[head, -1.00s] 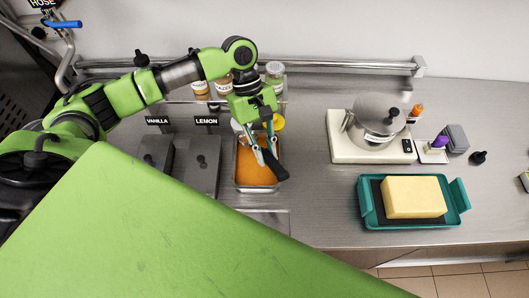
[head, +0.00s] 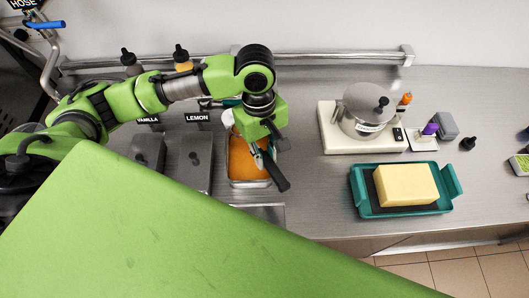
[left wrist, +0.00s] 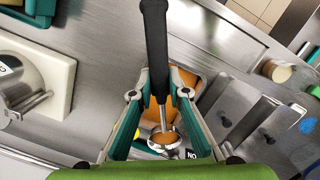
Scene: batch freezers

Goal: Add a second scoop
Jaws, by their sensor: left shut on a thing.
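My left gripper (head: 264,160) is shut on the black handle of a scoop (head: 275,173), over the right part of a metal tub of orange ice cream (head: 245,165). In the left wrist view the black scoop handle (left wrist: 155,45) runs between the fingertips of my left gripper (left wrist: 160,94). The scoop's round metal bowl (left wrist: 163,138) shows below them with orange-brown inside. I cannot tell whether that is a scooped portion or the tub's contents behind. My right gripper is not in view.
Lidded wells lie left of the tub, by the LEMON label (head: 197,117). A lidded metal pot (head: 366,112) stands on a white base to the right. A teal tray (head: 447,196) holds a yellow block (head: 407,185). Counter between tub and tray is clear.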

